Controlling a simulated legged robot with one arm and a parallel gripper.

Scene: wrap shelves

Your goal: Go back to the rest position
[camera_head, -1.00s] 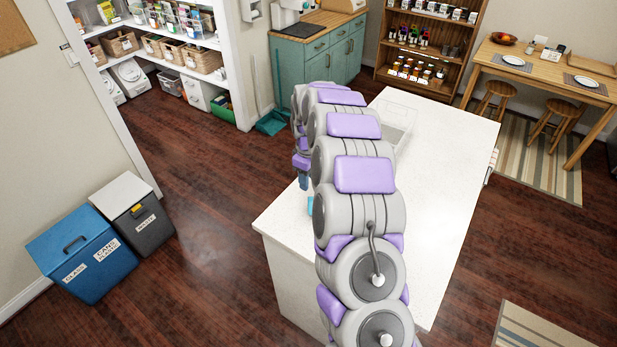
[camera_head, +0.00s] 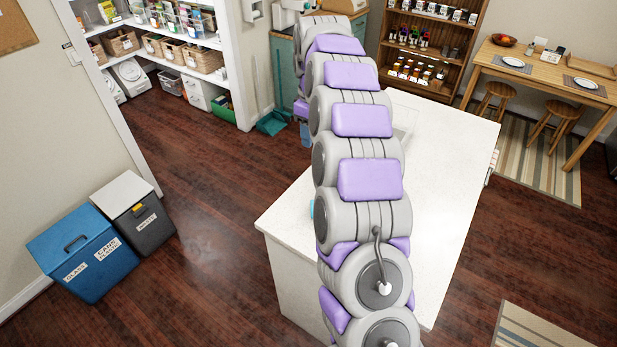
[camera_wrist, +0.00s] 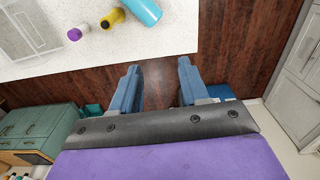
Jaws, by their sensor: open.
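My gripper (camera_wrist: 160,88) shows in the wrist view with its two blue fingers spread apart and nothing between them. It is beyond the edge of the white counter (camera_wrist: 170,35), with dark wood floor between and below the fingers. In the head view my arm rises over the white counter (camera_head: 450,150) and hides much of it. The gripper itself is mostly hidden there, with one blue finger (camera_head: 306,133) showing left of the arm.
On the counter in the wrist view are a light blue cylinder (camera_wrist: 144,10), a yellow item (camera_wrist: 112,18), a purple item (camera_wrist: 76,33) and a clear container (camera_wrist: 28,28). Bins (camera_head: 75,250) stand at left. A green cabinet (camera_wrist: 35,132) is nearby. Floor left of the counter is clear.

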